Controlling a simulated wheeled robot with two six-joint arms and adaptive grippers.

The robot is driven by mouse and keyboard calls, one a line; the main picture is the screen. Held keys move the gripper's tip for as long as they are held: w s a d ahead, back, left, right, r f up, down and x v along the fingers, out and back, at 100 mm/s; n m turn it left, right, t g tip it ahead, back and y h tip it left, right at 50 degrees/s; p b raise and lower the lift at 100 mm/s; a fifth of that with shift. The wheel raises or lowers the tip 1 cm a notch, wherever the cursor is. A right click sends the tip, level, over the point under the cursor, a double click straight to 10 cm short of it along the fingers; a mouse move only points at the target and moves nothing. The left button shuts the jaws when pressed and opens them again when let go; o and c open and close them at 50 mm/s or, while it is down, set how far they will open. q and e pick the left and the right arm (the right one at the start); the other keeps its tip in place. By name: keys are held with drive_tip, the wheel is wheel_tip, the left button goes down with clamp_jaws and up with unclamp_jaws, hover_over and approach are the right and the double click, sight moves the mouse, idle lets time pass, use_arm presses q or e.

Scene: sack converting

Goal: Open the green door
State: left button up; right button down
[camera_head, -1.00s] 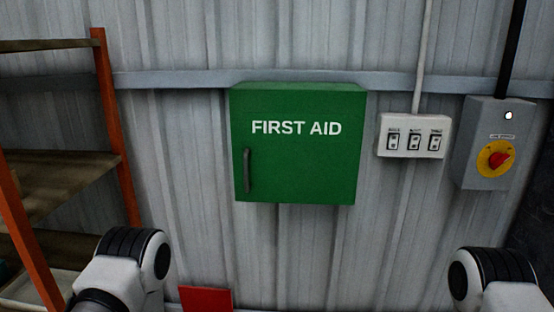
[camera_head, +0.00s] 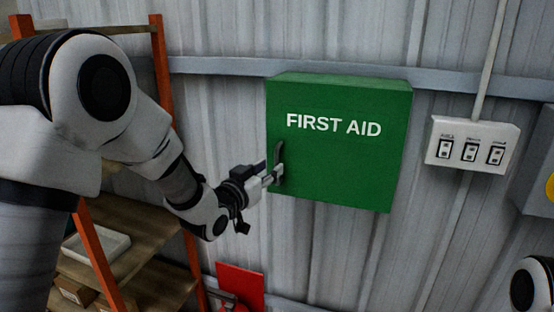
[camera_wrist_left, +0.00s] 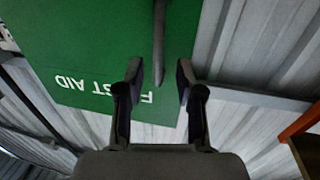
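The green door (camera_head: 335,150) is the front of a wall cabinet lettered FIRST AID, and it looks closed. Its dark upright handle (camera_head: 280,160) is on the door's left side. My left gripper (camera_head: 271,175) is at the handle, coming from the left. In the left wrist view, the door (camera_wrist_left: 85,50) appears upside down. The handle (camera_wrist_left: 159,45) lies ahead, in line with the gap between the two spread fingers of my left gripper (camera_wrist_left: 160,72). Contact cannot be told. My right gripper is out of view.
A shelf rack with orange posts (camera_head: 161,75) stands at the left, behind my left arm. A white switch panel (camera_head: 472,146) is on the wall to the right. A red object (camera_head: 241,285) is below the cabinet. The wall directly under the door is clear.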

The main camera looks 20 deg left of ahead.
sight(276, 164)
use_arm(q)
drive_tip(key=x, duration=0.2)
drive_tip(key=p+x, duration=0.1)
drive_tip(key=x, duration=0.1)
drive_tip(key=shift+s+d+r, duration=0.1)
drive_tip(key=shift+d, duration=0.1)
drive_tip(key=shift+a, duration=0.15)
drive_tip(key=shift+c, duration=0.4)
clamp_jaws()
